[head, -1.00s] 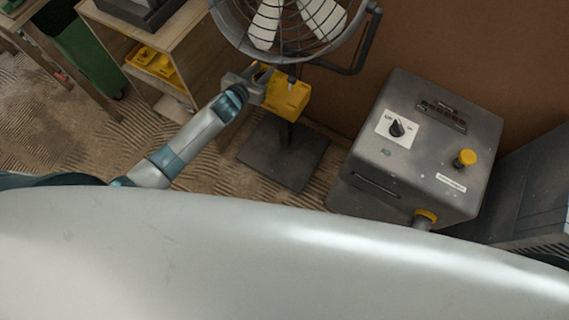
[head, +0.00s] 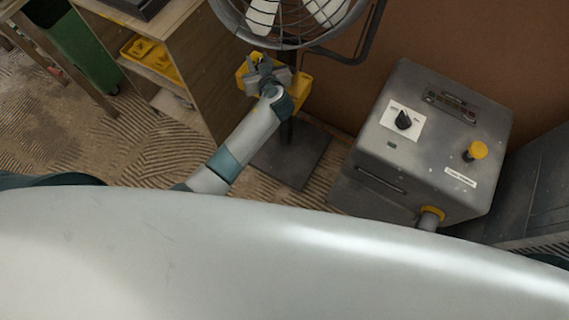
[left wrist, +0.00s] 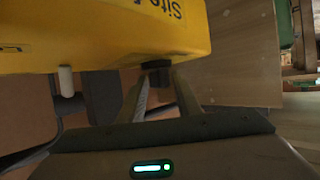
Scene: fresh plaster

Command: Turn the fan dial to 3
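The standing fan (head: 285,22) carries a yellow control box (head: 303,90) below its cage. My left gripper (head: 266,64) is in front of this box and hides part of it. In the left wrist view, the yellow box (left wrist: 100,35) fills the top left, with upside-down black lettering. A dark knob (left wrist: 155,65), apparently the fan dial, sticks out of the box. The fingers of my left gripper (left wrist: 160,80) are apart, with their tips close to the knob. Whether they touch it, and the dial's setting, cannot be seen.
A grey machine (head: 425,150) with a black switch (head: 404,120) and a yellow button (head: 478,150) stands at right. A wooden shelf (head: 215,65) with yellow trays is left of the fan. The fan's dark base plate (head: 290,158) rests on the ridged floor.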

